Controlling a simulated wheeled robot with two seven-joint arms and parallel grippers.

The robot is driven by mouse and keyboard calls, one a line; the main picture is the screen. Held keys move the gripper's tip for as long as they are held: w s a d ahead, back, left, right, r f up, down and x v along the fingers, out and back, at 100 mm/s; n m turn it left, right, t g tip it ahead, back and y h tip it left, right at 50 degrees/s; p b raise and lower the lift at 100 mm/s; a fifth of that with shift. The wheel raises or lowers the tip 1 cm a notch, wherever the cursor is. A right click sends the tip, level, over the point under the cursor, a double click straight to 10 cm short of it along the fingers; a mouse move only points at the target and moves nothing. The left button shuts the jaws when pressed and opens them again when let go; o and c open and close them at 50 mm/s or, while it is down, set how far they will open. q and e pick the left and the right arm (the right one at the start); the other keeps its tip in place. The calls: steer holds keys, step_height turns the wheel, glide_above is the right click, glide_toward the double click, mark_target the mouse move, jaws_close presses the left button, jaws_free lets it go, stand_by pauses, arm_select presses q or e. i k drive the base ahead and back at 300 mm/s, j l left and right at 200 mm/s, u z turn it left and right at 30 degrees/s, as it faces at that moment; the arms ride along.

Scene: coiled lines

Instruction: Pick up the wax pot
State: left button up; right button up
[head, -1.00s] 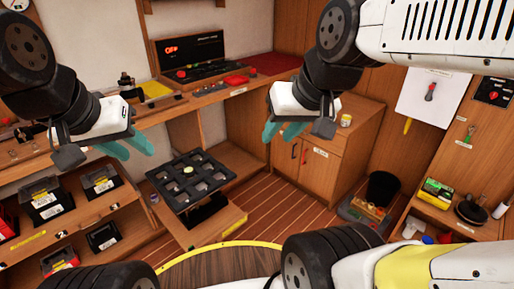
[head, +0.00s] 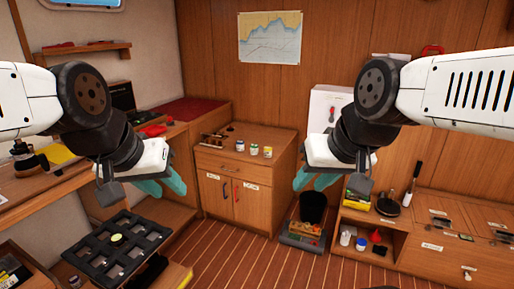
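Three small pots stand on top of the low wooden cabinet: a white-and-blue pot (head: 240,145), a middle pot (head: 254,149) and a yellow-labelled pot (head: 267,151). I cannot read their labels, so I cannot tell which is the wax pot. My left gripper (head: 165,187) has teal fingers set apart, with nothing between them; it shows in front of and left of the cabinet. My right gripper (head: 312,181) is also open and empty, to the right of the cabinet in the picture. Neither gripper touches a pot.
A black compartment tray (head: 92,259) stands at lower left. A low shelf unit (head: 432,262) with several items is at right. The striped floor (head: 290,266) in the middle is clear.

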mark_target(240, 143)
steer(key=i+l+u, duration=0.1)
steer(key=i, duration=0.5)
steer(key=i+l+u, duration=0.15)
steer(key=i+l, duration=0.2)
steer(key=i, duration=0.25)
steer(key=i+l+u, duration=0.1)
steer(key=i+l, duration=0.25)
steer(key=i, duration=0.2)
steer(key=i+l+u, duration=0.1)
steer(key=i+l, duration=0.25)
steer(key=i, duration=0.2)
steer(key=i+l+u, duration=0.1)
steer(key=i+l, duration=0.3)
steer(key=i, duration=0.15)
